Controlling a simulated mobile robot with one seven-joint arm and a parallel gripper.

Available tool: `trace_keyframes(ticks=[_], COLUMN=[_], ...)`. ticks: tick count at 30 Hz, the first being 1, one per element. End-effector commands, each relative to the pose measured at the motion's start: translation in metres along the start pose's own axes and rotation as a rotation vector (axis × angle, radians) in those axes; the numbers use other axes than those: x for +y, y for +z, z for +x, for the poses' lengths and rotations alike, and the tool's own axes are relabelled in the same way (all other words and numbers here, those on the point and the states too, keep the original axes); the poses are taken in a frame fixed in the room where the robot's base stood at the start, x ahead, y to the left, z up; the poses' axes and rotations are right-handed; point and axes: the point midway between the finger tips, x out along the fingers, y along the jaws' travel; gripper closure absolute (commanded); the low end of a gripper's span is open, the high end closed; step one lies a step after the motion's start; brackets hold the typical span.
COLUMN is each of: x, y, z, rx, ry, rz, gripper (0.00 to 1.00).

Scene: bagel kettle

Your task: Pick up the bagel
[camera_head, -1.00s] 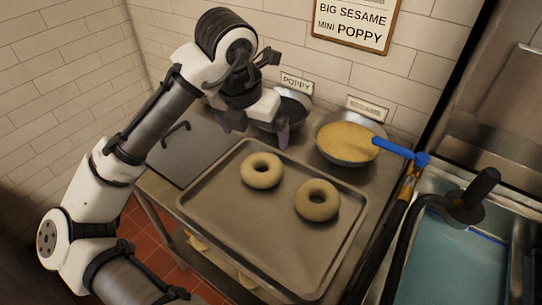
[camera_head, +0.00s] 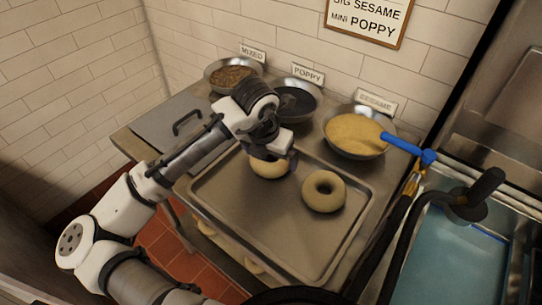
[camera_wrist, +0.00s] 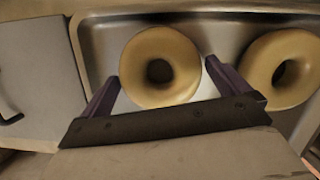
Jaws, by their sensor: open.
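Two pale bagels lie flat on a metal tray (camera_head: 290,240). The left bagel (camera_head: 268,170) is partly hidden behind my gripper (camera_head: 275,160) in the head view. In the wrist view this bagel (camera_wrist: 160,66) appears between the two purple fingers of my open gripper (camera_wrist: 163,88), with its hole facing the camera. I cannot tell whether the fingers touch it or how far above the tray they are. The right bagel (camera_head: 323,191) lies apart from it, and in the wrist view (camera_wrist: 284,70) it is outside the right finger.
Bowls labelled mixed (camera_head: 233,76), poppy (camera_head: 293,103) and sesame (camera_head: 358,134) stand behind the tray by the tiled wall. A lidded panel (camera_head: 165,128) lies left; a blue-water basin (camera_head: 455,265) is right.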

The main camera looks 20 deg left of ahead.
Motion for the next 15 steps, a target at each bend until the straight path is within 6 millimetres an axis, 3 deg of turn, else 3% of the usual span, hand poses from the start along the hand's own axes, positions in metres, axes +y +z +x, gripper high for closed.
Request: trace_keyframes(ticks=[9, 15], x=[-0.0001, -0.0001], y=[0.0, 0.0], z=[0.0066, 0.0063], rx=[-0.001, -0.001], ry=[0.0, 0.0], rz=[-0.001, -0.001], gripper=[0.01, 0.28])
